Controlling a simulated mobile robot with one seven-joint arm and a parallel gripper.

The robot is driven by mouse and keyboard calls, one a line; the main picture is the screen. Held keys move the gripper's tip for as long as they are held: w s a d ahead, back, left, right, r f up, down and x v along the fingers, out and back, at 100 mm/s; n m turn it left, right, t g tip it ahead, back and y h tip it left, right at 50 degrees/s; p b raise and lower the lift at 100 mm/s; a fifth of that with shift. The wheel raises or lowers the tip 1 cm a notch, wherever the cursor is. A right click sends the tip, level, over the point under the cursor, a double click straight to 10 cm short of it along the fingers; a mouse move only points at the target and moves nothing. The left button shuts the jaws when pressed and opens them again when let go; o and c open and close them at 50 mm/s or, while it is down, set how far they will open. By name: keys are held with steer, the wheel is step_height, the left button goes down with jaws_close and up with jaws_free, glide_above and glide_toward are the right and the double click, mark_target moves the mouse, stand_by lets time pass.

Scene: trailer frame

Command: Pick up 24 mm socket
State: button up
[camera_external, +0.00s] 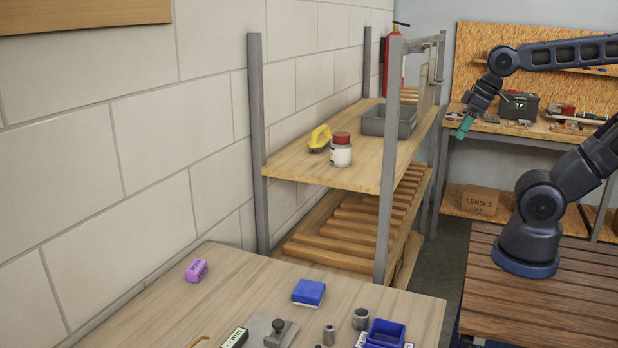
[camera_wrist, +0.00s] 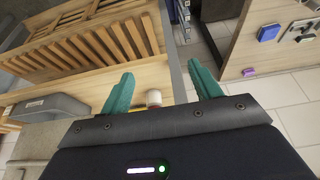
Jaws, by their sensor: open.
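Several grey metal cylinders that look like sockets stand on the near wooden table (camera_external: 235,295) in the external view. The largest (camera_external: 361,319) is beside a blue bin, and a smaller one (camera_external: 329,333) is to its left. I cannot read any size, so I cannot tell which is the 24 mm socket. My gripper (camera_external: 466,126) has teal fingers and hangs in the air right of the shelf rack, far from that table. In the wrist view my gripper (camera_wrist: 160,74) is open with nothing between its fingers.
A metal-post shelf rack (camera_external: 390,165) stands between my gripper and the near table. It holds a grey bin (camera_external: 389,121), a red-lidded jar (camera_external: 341,151) and a yellow object (camera_external: 320,138). The near table also bears a blue box (camera_external: 308,292) and a purple item (camera_external: 196,271).

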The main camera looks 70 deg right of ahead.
steer(key=w+a+n+g, duration=0.1)
steer(key=w+a+n, duration=0.7)
steer(key=w+a, duration=0.2)
steer(key=n+g, duration=0.4)
steer(key=n, duration=1.4)
glide_above(362, 312)
step_height(362, 312, down, 20)
step_height(362, 312, down, 11)
steer(key=shift+r, duration=0.15)
